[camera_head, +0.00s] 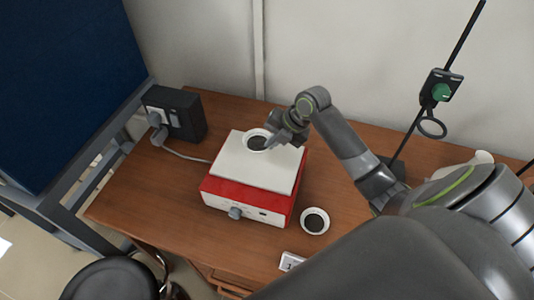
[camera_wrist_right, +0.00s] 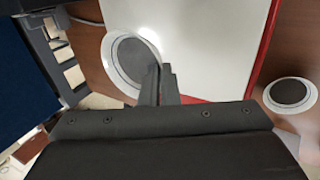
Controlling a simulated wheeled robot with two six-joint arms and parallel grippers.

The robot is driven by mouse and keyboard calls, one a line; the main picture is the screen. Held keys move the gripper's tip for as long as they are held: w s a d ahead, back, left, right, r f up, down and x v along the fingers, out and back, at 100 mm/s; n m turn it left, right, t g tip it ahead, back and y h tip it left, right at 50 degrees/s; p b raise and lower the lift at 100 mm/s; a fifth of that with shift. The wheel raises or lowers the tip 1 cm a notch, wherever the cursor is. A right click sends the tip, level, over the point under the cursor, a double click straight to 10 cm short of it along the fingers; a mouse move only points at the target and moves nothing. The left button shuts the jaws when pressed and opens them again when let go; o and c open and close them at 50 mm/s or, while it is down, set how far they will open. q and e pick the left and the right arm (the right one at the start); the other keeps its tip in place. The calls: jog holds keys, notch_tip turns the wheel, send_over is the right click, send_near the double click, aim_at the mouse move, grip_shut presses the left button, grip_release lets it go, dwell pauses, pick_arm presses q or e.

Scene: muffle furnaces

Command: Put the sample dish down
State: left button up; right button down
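A white-rimmed sample dish (camera_head: 257,140) with dark contents is at the far part of the white top plate of a red and white heating unit (camera_head: 230,163). My right gripper (camera_head: 277,137) is at the dish's right side. In the right wrist view the fingers (camera_wrist_right: 158,84) are close together on the rim of the dish (camera_wrist_right: 125,48), which looks level. I cannot tell whether the dish touches the plate or is just above it. A second similar dish (camera_head: 315,221) stands on the table right of the unit. My left gripper is not in view.
A black box with sockets (camera_head: 174,114) stands at the table's back left, with a cable to the unit. A stand with a green knob and ring (camera_head: 432,105) is at the right. A small white label (camera_head: 291,261) lies near the front. The table left of the unit is clear.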

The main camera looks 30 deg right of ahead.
notch_tip(320, 180, down, 6)
jog(key=shift+f+p, duration=0.1)
jog(key=shift+p, duration=0.45)
jog(key=shift+f, duration=0.1)
jog(key=c, duration=1.7)
grip_release()
